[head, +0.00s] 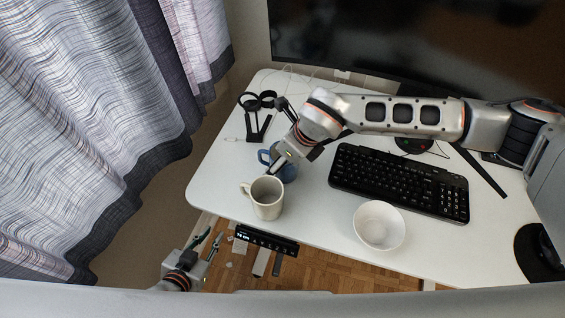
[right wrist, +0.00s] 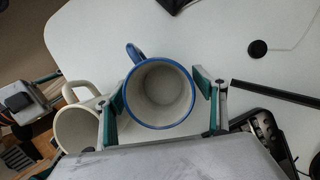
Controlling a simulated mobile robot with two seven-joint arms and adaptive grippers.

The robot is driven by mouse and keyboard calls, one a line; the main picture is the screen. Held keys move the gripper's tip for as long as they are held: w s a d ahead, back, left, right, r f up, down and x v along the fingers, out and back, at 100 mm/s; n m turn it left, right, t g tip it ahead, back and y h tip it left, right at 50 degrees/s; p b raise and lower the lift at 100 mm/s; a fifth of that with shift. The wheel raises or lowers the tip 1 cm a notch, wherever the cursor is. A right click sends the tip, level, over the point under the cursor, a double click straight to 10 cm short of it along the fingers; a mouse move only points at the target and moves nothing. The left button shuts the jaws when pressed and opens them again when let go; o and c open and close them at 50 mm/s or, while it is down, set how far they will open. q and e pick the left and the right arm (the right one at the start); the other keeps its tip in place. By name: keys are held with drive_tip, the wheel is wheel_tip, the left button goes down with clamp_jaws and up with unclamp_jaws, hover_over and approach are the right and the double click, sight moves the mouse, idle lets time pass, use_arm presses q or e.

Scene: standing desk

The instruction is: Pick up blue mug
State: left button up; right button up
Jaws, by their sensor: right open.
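The blue mug (head: 289,174) stands upright on the white desk, partly hidden by my right gripper (head: 291,160) above it in the head view. In the right wrist view the blue mug (right wrist: 158,90) shows from above, empty, with a blue rim and its handle toward the upper left. My right gripper (right wrist: 162,92) is open, with one finger on each side of the mug; I cannot tell whether they touch it. My left gripper (head: 209,243) is open and empty, low beyond the desk's front left edge.
A cream mug (head: 268,199) stands close to the blue mug, nearer the front edge. A black keyboard (head: 398,181) and a white bowl (head: 379,226) are to the right. A monitor (head: 400,45) stands at the back.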

drive_tip(key=c, duration=1.4)
drive_tip(key=shift+r, duration=0.1)
drive_tip(key=shift+c, duration=0.2)
